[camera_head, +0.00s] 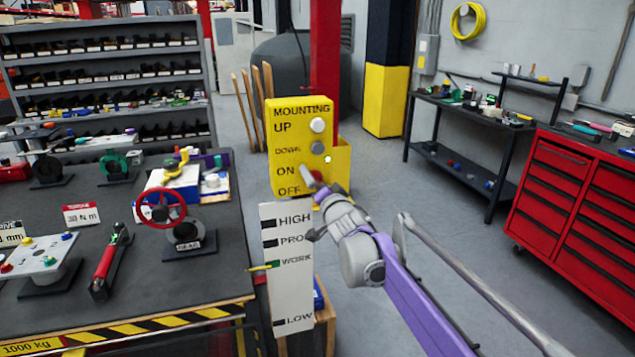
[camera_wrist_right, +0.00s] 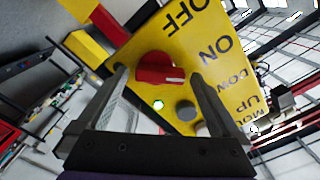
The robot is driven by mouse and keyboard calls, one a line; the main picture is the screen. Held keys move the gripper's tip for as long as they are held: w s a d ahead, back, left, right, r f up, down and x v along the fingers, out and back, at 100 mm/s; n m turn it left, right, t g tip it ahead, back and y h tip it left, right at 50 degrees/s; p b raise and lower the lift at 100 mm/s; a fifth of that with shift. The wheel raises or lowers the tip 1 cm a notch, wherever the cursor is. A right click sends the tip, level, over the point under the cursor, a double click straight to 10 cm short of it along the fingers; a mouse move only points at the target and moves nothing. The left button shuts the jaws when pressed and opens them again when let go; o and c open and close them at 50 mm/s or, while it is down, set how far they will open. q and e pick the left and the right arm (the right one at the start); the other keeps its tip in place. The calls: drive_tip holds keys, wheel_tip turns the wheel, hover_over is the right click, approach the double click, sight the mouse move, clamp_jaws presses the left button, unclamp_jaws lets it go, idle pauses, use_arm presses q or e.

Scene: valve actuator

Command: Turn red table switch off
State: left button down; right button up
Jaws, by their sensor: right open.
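A yellow control panel (camera_head: 288,140) marked MOUNTING, UP, DOWN, ON and OFF stands at the table's right end. Its red rotary switch (camera_wrist_right: 158,69) shows in the right wrist view, with a white mark towards its right side. In the head view the red switch (camera_head: 317,174) is partly hidden by my right gripper (camera_head: 312,182). My right gripper is open, and in the wrist view its fingers (camera_wrist_right: 160,77) lie on either side of the switch. I cannot tell whether they touch it. My left gripper is not in view.
Above the switch are a lit green lamp (camera_head: 328,159), a grey button (camera_head: 318,147) and a white button (camera_head: 318,125). A white level board (camera_head: 290,295) stands below the panel. A red valve wheel (camera_head: 160,222) is on the table. Open floor lies right of the panel.

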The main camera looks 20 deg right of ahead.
drive_tip(key=c, duration=1.3)
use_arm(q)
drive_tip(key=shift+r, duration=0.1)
use_arm(e)
drive_tip(key=shift+n, duration=0.3)
use_arm(q)
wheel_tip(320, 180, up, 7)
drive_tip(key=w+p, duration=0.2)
drive_tip(key=p, duration=0.3)
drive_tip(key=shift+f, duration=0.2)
use_arm(e)
drive_tip(key=n, duration=1.7)
drive_tip(key=shift+a+f, duration=0.3)
drive_tip(key=shift+a, duration=0.1)
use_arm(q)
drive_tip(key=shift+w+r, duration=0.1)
